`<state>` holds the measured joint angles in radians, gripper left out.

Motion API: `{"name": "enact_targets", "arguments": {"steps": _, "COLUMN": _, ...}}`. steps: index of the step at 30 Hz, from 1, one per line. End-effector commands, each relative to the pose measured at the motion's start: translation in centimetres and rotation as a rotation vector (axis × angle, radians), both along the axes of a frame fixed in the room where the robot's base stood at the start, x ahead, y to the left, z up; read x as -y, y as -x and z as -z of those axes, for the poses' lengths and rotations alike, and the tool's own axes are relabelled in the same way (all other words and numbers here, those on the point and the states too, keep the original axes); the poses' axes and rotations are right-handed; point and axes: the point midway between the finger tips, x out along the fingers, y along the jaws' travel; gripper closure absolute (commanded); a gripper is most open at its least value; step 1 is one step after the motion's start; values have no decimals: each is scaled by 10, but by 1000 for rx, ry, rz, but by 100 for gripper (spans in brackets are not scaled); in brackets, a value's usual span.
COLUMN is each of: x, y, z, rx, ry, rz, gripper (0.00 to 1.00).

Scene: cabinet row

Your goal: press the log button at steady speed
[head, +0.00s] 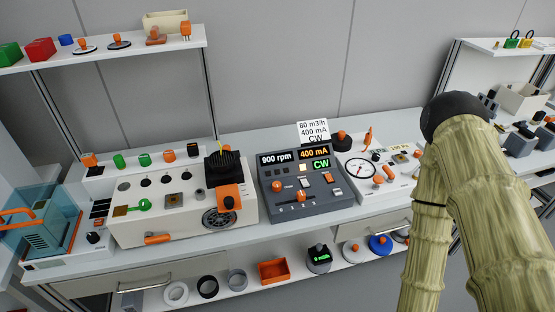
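A dark grey control console (330,203) stands on the middle of the bench. Its displays read 900 rpm (276,158), 400 mA (314,153) and CW (321,164). Its face has a pale square button (303,168), a small orange-red button (327,178), an orange knob (278,186) and an orange slider (300,196). No label reading log is legible, so I cannot tell which control is the log button. My arm crosses the right side of the picture, bent at a black joint. My gripper is outside the view.
A card (313,131) above the console reads 80 m3/h, 400 mA, CW. A white unit with a black-and-orange device (224,168) stands left. A white gauge panel (372,178) stands right. A lower shelf (215,294) holds rings and an orange tray (274,271).

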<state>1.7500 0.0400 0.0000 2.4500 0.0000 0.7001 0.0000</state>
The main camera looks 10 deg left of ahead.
Motion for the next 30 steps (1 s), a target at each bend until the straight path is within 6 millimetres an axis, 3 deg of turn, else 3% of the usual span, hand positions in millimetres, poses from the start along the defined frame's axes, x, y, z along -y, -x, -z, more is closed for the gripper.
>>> {"name": "enact_targets", "arguments": {"steps": 11, "x": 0, "y": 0, "z": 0, "rx": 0, "ry": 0, "rz": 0, "gripper": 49}}
{"name": "enact_targets", "arguments": {"steps": 19, "x": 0, "y": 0, "z": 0, "rx": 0, "ry": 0, "rz": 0, "gripper": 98}}
{"name": "enact_targets", "arguments": {"steps": 30, "x": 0, "y": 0, "z": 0, "rx": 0, "ry": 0, "rz": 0, "gripper": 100}}
